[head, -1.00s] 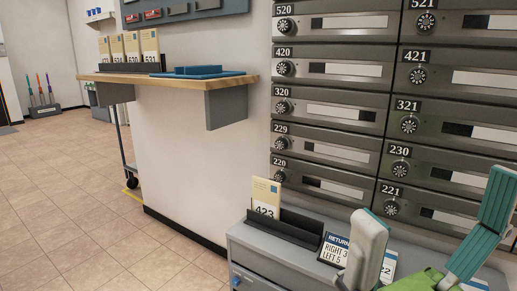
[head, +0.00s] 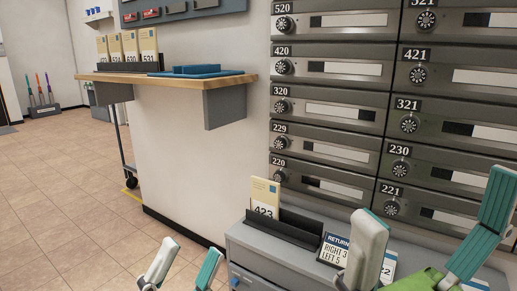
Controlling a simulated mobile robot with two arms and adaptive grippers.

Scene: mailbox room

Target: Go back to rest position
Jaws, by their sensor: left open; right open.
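My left gripper (head: 192,247) shows at the bottom of the head view, left of the grey cabinet. Its two fingers, one pale and one teal, are apart with only floor visible between them. My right gripper (head: 437,195) is at the lower right, in front of the cabinet and the mailboxes.
The grey cabinet (head: 262,262) bears an envelope marked 423 (head: 265,196) in a dark holder and a "RETURN" card (head: 335,250). A wooden shelf (head: 225,85) holds several envelopes and a blue tray (head: 196,72). Numbered mailboxes (head: 330,110) fill the right. Tiled floor (head: 70,190) is clear at left.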

